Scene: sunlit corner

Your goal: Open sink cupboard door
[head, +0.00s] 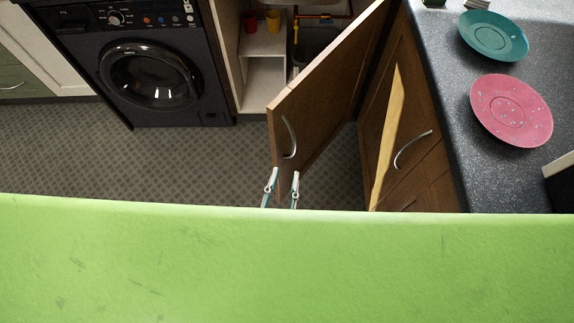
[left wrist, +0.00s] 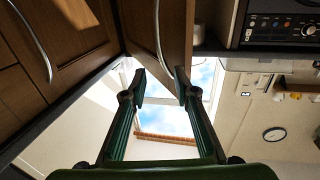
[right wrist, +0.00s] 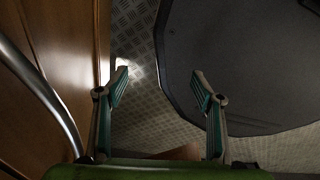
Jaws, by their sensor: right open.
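The sink cupboard door (head: 330,85) is brown wood and stands swung wide open. Its curved metal handle (head: 289,137) is near the free edge. My left gripper (head: 282,176) is just below the handle, its two fingers parted and nothing between them that I can make out. In the left wrist view a wood door with a curved handle (left wrist: 159,38) lies just beyond the open fingertips (left wrist: 157,82). My right gripper (right wrist: 160,84) is open and empty beside a wood front with a metal handle (right wrist: 40,92). It is hidden in the head view.
The open cupboard shows a pale shelf (head: 264,43), a red cup (head: 250,22), a yellow cup (head: 272,21) and pipes. A dark washing machine (head: 150,70) stands left. The right counter (head: 450,75) holds a teal plate (head: 494,36) and a pink plate (head: 511,110). Tiled floor (head: 190,165) is clear.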

